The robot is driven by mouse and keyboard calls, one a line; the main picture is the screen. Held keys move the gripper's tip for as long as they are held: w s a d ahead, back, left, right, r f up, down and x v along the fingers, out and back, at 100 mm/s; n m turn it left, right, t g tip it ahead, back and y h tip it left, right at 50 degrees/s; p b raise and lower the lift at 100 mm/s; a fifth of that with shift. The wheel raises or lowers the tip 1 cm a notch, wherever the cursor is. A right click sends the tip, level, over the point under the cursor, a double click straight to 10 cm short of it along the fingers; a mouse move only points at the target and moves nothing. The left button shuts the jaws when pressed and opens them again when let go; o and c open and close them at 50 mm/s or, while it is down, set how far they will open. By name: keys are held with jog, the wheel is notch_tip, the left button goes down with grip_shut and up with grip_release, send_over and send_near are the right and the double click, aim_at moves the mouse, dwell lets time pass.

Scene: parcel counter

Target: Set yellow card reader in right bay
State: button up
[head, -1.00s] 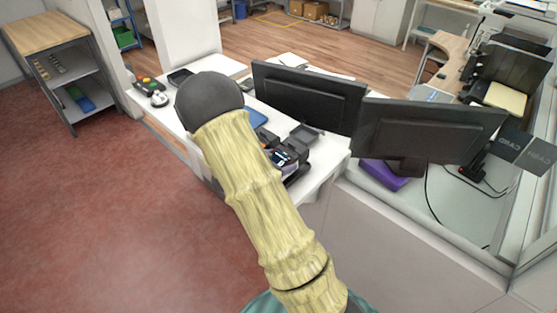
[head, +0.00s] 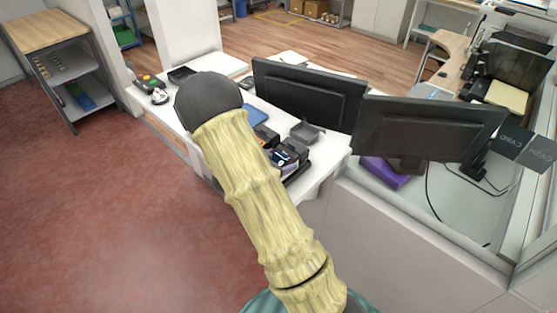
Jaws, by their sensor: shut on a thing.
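My arm in its pale yellow sleeve crosses the middle of the head view and ends at a dark rounded joint. My gripper is hidden behind it. Dark devices (head: 289,153) with a small lit or white patch sit by a black tray or stand (head: 298,174) on the white counter (head: 325,166), partly covered by the sleeve. A small orange-red patch shows on a dark thing (head: 265,134) beside them. I cannot make out a yellow card reader or tell the bays apart.
Two black monitors (head: 308,95) (head: 428,128) stand behind the counter. A grey open tray (head: 306,131), a blue pad (head: 256,114) and a dark device with coloured buttons (head: 147,83) lie on it. A purple box (head: 385,172) is at the right. Red floor is clear at left.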

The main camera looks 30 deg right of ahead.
jog(key=shift+f+b, duration=0.35)
jog(key=shift+f, duration=0.25)
jog(key=o, duration=1.3)
jog(key=shift+c, duration=0.2)
jog(key=b+v, duration=0.1)
jog(key=v, duration=1.6)
jog(key=shift+a+b, duration=0.2)
jog(key=shift+b, duration=0.2)
